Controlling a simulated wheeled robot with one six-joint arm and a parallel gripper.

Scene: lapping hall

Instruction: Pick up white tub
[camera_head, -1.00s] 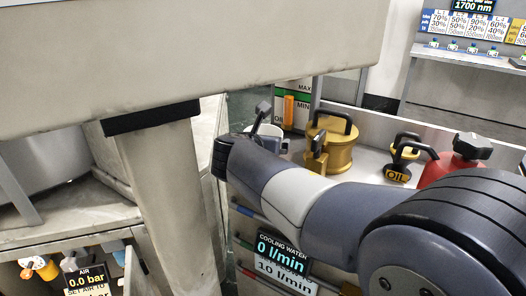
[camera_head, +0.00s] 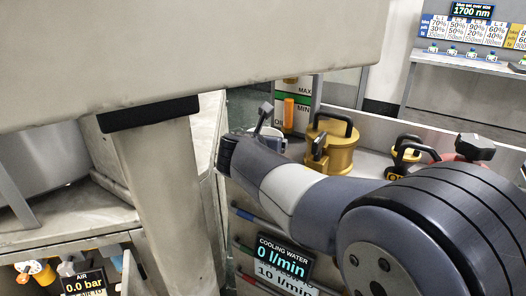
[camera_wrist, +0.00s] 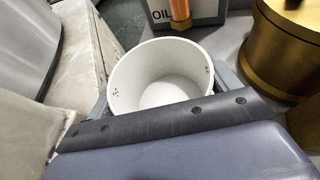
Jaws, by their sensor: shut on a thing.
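The white tub (camera_wrist: 160,70) is round, open at the top and empty, with small dark dots on its inner wall. My gripper (camera_wrist: 168,92) is shut on it in the wrist view, with a grey finger at its left and right sides. My gripper's dark body hides the tub's near lower side. In the head view my gripper (camera_head: 268,128) is at the left end of the shelf, and the arm hides most of the tub. I cannot tell whether the tub's base touches the shelf.
A gold lidded pot (camera_head: 333,150) stands just right of my gripper; it also shows in the wrist view (camera_wrist: 290,45). A gold oil can (camera_head: 402,155) and a partly hidden red container (camera_head: 447,158) stand farther right. An oil-level panel (camera_head: 300,105) is behind. A grey column (camera_head: 165,200) is left.

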